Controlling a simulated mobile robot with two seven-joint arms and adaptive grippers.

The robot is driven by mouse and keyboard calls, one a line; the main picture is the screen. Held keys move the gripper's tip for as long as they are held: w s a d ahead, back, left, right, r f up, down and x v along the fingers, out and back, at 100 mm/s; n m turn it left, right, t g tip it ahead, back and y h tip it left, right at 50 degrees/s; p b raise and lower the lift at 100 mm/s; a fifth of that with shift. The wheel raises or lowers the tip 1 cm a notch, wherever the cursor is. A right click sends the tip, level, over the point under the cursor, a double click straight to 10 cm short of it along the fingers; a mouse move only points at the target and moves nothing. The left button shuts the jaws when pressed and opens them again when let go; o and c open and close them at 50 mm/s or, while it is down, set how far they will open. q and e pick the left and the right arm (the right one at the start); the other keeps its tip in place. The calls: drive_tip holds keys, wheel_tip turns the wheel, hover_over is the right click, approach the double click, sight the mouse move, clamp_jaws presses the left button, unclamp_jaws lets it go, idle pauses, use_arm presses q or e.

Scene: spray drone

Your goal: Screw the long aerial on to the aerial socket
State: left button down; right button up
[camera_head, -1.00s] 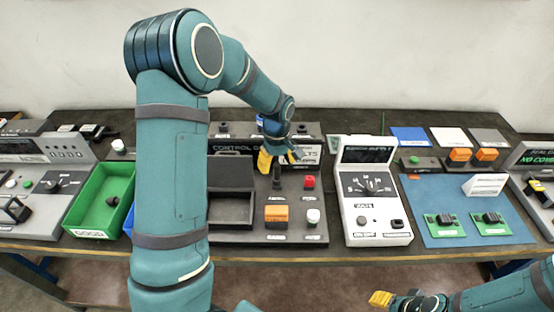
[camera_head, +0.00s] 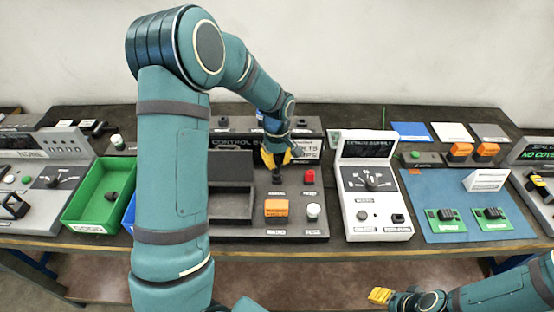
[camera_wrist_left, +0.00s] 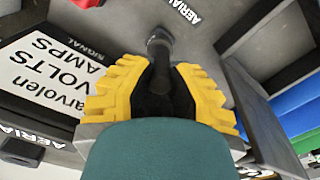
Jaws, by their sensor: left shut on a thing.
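My left gripper (camera_head: 276,160) is over the dark control box, shut on a dark post taken to be the long aerial (camera_wrist_left: 159,75). In the left wrist view the yellow fingers (camera_wrist_left: 158,95) stand on both sides of it. The post runs from between the fingers to a rounded dark end near an AERIAL label (camera_wrist_left: 187,10). In the head view its lower end (camera_head: 277,177) shows just under the fingers. The aerial socket is hard to make out, and I cannot tell whether the post is seated in it. My right gripper (camera_head: 380,296) is low at the front.
The control box (camera_head: 245,230) carries an orange block (camera_head: 276,208), a red knob (camera_head: 309,176) and a white knob (camera_head: 313,211). A white meter (camera_head: 368,225) stands right of it. A green bin (camera_head: 85,215) is at left. A blue mat (camera_head: 455,190) lies at right.

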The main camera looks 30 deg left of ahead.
use_arm(q)
drive_tip(key=m, duration=0.5)
drive_tip(key=m+p, duration=0.1)
drive_tip(key=m, duration=0.3)
drive_tip(key=m+p, duration=0.1)
drive_tip(key=m, duration=0.4)
drive_tip(key=shift+m, duration=0.4)
drive_tip(key=m+p, duration=0.1)
drive_tip(key=m, duration=0.2)
drive_tip(key=shift+m+p, duration=0.3)
drive_tip(key=m+p, duration=0.1)
drive_tip(key=m, duration=0.2)
drive_tip(key=shift+m, duration=0.3)
drive_tip(key=m+p, duration=0.2)
drive_tip(key=m, duration=0.2)
drive_tip(key=m+p, duration=0.1)
drive_tip(key=m, duration=0.1)
drive_tip(key=shift+m, duration=0.4)
drive_tip(key=shift+f+m, duration=0.1)
drive_tip(key=shift+m, duration=0.2)
